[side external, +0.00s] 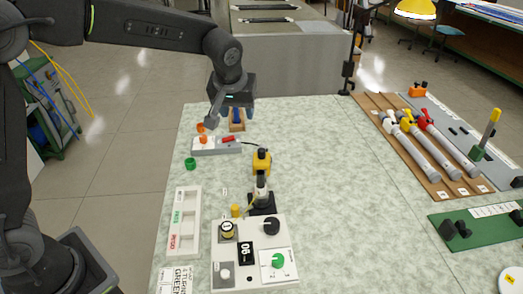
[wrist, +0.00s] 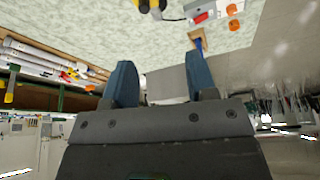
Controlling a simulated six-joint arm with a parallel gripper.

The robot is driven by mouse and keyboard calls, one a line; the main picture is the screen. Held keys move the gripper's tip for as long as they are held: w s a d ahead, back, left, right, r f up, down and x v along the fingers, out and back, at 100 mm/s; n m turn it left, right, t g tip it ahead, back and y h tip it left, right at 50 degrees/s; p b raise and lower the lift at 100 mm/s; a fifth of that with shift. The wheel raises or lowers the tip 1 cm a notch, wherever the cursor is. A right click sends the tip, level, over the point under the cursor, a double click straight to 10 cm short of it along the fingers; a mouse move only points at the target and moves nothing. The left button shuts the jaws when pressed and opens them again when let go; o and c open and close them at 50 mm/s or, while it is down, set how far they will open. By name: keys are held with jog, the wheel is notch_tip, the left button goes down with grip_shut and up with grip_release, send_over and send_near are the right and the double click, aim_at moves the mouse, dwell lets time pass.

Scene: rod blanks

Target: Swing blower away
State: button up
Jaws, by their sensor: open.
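A yellow-and-black device (side external: 262,161), which looks like the blower, stands upright near the middle of the table in the side view. Below it are a pale nozzle or post and a black base (side external: 263,204), just behind the control panel (side external: 254,254). Part of a yellow-and-black body (wrist: 150,4) shows at the top edge of the wrist view. My gripper (side external: 231,112) is open and empty, above the far left part of the table, apart from the blower. Its two blue fingers also show spread in the wrist view (wrist: 162,68).
A grey power strip (side external: 216,146) with a red switch lies below my gripper, near a wooden block (side external: 237,120) and orange caps. A green ring (side external: 190,163) and a white labelled tray (side external: 184,222) are at the left. Rods lie on a wooden rack (side external: 425,150) at right. The table's centre right is clear.

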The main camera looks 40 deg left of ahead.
jog(key=n, duration=0.2)
send_near(261, 150)
jog(key=shift+m+y, duration=0.3)
jog(key=shift+y, duration=0.1)
jog(key=x, duration=1)
jog(key=shift+w+d+f, duration=0.1)
jog(key=shift+d+f, duration=0.05)
jog(key=shift+d, duration=0.2)
jog(key=shift+c, duration=0.3)
grip_shut()
